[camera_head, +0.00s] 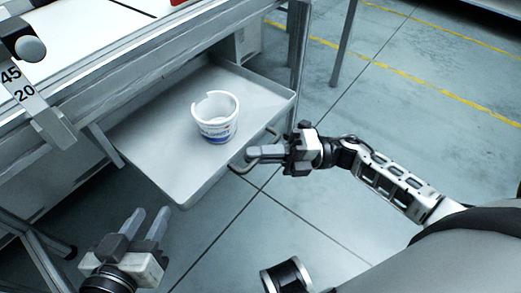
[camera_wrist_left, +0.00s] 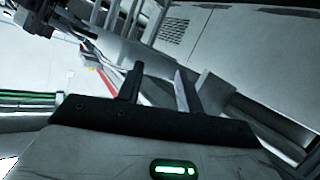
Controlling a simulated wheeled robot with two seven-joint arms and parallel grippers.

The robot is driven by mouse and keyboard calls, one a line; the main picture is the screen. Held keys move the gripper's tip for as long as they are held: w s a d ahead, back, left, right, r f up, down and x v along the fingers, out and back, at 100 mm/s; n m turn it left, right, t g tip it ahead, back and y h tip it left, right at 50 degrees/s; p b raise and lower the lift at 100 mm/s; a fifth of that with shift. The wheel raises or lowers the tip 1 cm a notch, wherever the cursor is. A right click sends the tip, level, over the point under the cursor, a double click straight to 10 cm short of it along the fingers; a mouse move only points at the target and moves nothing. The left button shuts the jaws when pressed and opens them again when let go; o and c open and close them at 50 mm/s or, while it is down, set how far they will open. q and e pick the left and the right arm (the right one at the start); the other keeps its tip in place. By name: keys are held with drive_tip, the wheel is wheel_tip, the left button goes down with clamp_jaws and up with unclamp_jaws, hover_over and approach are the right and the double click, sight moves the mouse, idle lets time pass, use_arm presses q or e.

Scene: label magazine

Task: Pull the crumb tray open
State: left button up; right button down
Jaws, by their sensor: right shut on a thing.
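The crumb tray (camera_head: 168,160) is a shallow grey metal drawer under the work table, and it stands well out from the frame. A white tub (camera_head: 215,118) with a blue and red label and a broken-looking rim sits upright in it. A bent bar handle (camera_head: 240,167) is on the tray's front wall. My right gripper (camera_head: 252,153) is at the handle, shut on it; the fingers hide part of the bar. My left gripper (camera_head: 150,222) is open and empty, below the tray's near left corner. Its fingers also show apart in the left wrist view (camera_wrist_left: 160,88).
The table (camera_head: 130,52) with its metal frame is above the tray. A table leg (camera_head: 297,50) stands close to the tray's right back corner. The floor in front is clear.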

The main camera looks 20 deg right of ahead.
drive_tip(key=shift+d, duration=0.1)
use_arm(q)
drive_tip(key=shift+r, duration=0.2)
use_arm(e)
drive_tip(key=c, duration=1.8)
unclamp_jaws()
drive_tip(key=shift+o, duration=0.2)
drive_tip(key=v, duration=1.6)
use_arm(q)
drive_tip(key=shift+r, duration=0.1)
use_arm(e)
drive_tip(key=shift+s+r, duration=0.1)
drive_tip(key=shift+r, duration=0.1)
